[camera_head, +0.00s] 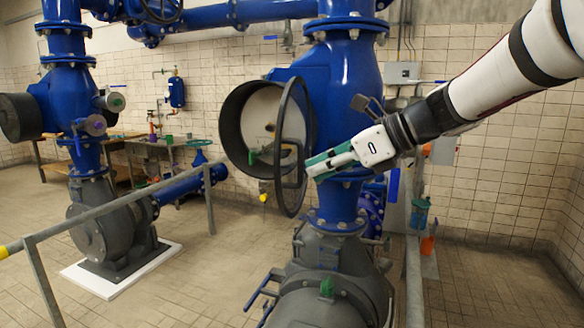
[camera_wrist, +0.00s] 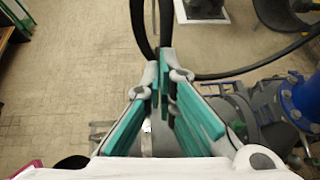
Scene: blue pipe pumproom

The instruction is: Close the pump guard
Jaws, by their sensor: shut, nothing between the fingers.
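The pump guard (camera_head: 278,150) is a dark round frame, seen almost edge-on in the head view. It stands swung out in front of the dark round housing (camera_head: 229,125) on the blue pipe body, so the housing's pale inside with its small brass fittings shows. My gripper (camera_head: 312,167) is at the right side of the guard's rim, its green-padded fingers closed together with nothing between them. In the wrist view the fingertips (camera_wrist: 165,60) are close to a dark curved bar (camera_wrist: 142,25). I cannot tell whether they touch it.
A grey pump casing (camera_head: 335,295) is below my gripper.

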